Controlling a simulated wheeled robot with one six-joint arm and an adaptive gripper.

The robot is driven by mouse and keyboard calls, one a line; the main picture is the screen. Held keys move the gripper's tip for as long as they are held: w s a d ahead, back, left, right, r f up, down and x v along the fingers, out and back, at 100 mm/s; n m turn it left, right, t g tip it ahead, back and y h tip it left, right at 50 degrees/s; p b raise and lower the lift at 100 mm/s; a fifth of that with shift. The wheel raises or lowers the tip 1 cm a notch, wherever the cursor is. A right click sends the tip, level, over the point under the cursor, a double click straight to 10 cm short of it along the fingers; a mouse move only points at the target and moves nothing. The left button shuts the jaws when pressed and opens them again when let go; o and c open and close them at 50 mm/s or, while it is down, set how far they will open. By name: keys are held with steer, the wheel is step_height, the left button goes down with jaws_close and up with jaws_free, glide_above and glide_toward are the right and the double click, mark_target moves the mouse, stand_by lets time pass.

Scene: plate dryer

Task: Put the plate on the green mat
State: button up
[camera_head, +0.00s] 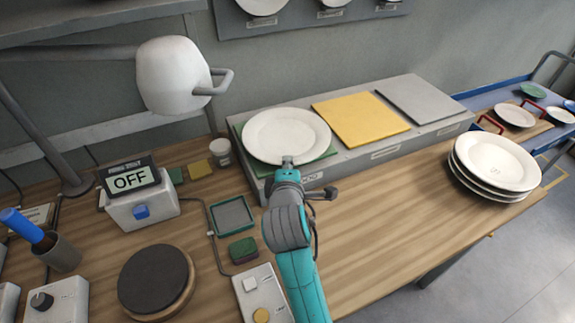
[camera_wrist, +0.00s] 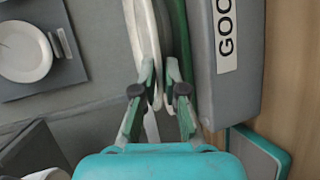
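The white plate (camera_head: 286,134) lies flat over the green mat (camera_head: 325,154) at the left end of the grey platform; the mat's corners show around it. My gripper (camera_head: 288,161) is at the plate's near rim. In the wrist view, the plate (camera_wrist: 141,28) is seen edge-on, with its rim between the two fingertips of my gripper (camera_wrist: 160,76), which look closed on it. The green mat (camera_wrist: 181,35) is right beside the plate's underside there. Whether the plate touches the mat is hard to tell.
A yellow mat (camera_head: 360,118) and a grey mat (camera_head: 422,100) are free on the platform. A stack of plates (camera_head: 496,162) stands at the right. A white lamp head (camera_head: 172,75) hangs left of the plate. An OFF display box (camera_head: 138,204) stands left.

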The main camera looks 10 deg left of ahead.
steer(key=o, duration=0.3)
steer(key=shift+s, duration=0.1)
steer(key=v, duration=1.2)
